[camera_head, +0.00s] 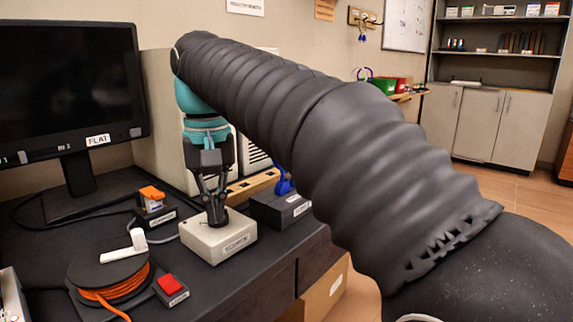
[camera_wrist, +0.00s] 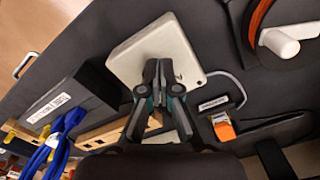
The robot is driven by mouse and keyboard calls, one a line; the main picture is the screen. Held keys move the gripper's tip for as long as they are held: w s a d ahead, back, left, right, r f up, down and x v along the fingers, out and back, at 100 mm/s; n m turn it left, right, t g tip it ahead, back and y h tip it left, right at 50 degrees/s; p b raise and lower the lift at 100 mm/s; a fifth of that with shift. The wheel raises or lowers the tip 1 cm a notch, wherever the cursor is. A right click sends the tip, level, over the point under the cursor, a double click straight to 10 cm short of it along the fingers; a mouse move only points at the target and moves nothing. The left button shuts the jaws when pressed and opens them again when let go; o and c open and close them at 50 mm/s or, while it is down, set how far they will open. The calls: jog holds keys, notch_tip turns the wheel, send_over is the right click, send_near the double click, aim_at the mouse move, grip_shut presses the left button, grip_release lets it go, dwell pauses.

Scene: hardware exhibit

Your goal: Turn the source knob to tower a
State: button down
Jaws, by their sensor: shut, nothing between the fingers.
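A cable reel with orange cord (camera_head: 108,272) and a red button box (camera_head: 171,289) stand to the left. A small orange-topped device (camera_head: 152,198) is behind. A dark box (camera_head: 280,207) with blue cable stands to the right. A monitor (camera_head: 68,85) is at the back left.

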aim_at(216, 232)
dwell(0.4)
jog(key=shift+s, duration=0.4)
notch_tip(216, 232, up, 3)
jog(key=p, duration=0.3)
jog(key=shift+r, duration=0.15)
notch_tip(216, 232, up, 3)
jog(key=shift+f, duration=0.15)
jog(key=s+d+f+m+t, duration=0.2)
jog(key=s+d+f, duration=0.2)
jog(key=d+f, duration=0.5)
jog(key=s+d+f+m+t, duration=0.1)
jog(key=s+d+f+t, duration=0.2)
jog(key=d, duration=1)
jog(key=s+d+f, duration=0.2)
jog(key=f, duration=0.3)
jog(key=s+d+f+m, duration=0.1)
jog(key=s+d+f, duration=0.2)
jog(key=f, duration=0.2)
jog(key=shift+s+d+f+t, duration=0.15)
jog(key=shift+s+f+t, duration=0.15)
